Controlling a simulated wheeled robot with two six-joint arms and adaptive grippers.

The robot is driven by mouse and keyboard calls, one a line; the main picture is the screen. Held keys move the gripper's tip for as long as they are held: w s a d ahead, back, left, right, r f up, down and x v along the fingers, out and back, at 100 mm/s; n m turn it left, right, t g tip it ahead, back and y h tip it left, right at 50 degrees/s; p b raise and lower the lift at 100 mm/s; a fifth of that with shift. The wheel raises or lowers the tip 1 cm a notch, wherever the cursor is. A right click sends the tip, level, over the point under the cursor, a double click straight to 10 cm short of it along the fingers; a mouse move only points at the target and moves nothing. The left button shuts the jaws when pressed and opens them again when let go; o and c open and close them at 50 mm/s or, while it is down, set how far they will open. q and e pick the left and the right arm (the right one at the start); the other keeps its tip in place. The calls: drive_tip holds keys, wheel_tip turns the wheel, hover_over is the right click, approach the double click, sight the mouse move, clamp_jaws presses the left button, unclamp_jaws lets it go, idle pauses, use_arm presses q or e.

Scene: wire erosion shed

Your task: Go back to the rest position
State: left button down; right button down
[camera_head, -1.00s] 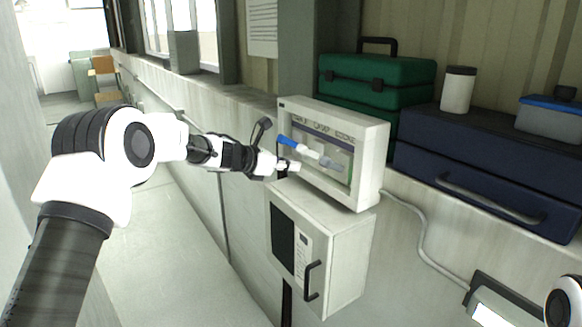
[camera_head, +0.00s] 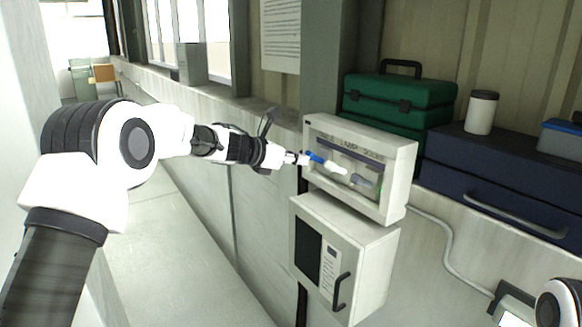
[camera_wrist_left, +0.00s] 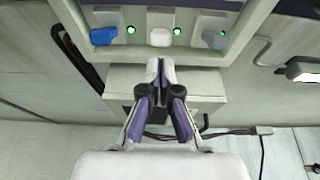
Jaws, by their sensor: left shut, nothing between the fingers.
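My left gripper (camera_head: 301,158) reaches in from the left in the head view, its tips by the left edge of a pale lamp panel (camera_head: 408,165). In the left wrist view the fingers (camera_wrist_left: 160,68) are together and empty, just below the middle of the panel. The panel bears a blue switch lever (camera_head: 315,157), a white one (camera_head: 336,169) and a grey one (camera_head: 362,181). In the left wrist view the blue (camera_wrist_left: 103,36), white (camera_wrist_left: 160,37) and grey (camera_wrist_left: 214,39) levers have green lamps beside them. I cannot tell whether the fingers touch the panel. My right gripper is out of view.
A white cabinet (camera_head: 368,262) with a black handle hangs below the panel. The pale floor (camera_head: 170,255) at lower left is clear.

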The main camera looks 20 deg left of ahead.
use_arm(q)
drive_tip(key=s+d+f+n+g+b, duration=0.2)
drive_tip(key=s+f, duration=0.1)
drive_tip(key=f, duration=1.2)
drive_tip(key=s+d+f+n+g+b, duration=0.2)
drive_tip(key=s+f, duration=0.1)
drive_tip(key=f, duration=1.1)
drive_tip(key=s+d+f+n+g+y+b, duration=0.1)
drive_tip(key=s+f+n+g+y+b, duration=0.1)
drive_tip(key=s+f+n, duration=1.05)
drive_tip(key=s+a+f+n+g+y+b, duration=0.1)
drive_tip(key=s+a+f+n, duration=0.1)
drive_tip(key=s+f+n, duration=0.55)
drive_tip(key=s+a+f+n+g+y, duration=0.1)
drive_tip(key=s+f+n+y, duration=0.15)
drive_tip(key=s+f, duration=0.9)
drive_tip(key=s+a+r+n+g+y, duration=0.1)
drive_tip(key=s+a+r+n, duration=0.1)
drive_tip(key=s+n, duration=0.5)
drive_tip(key=s+a+r+n+g+y, duration=0.1)
drive_tip(key=s+a+n, duration=0.3)
drive_tip(key=s+n, duration=0.4)
drive_tip(key=shift+s+a+r+n+g+y, duration=0.35)
drive_tip(key=shift+r+n+y, duration=0.4)
drive_tip(key=shift+n, duration=0.6)
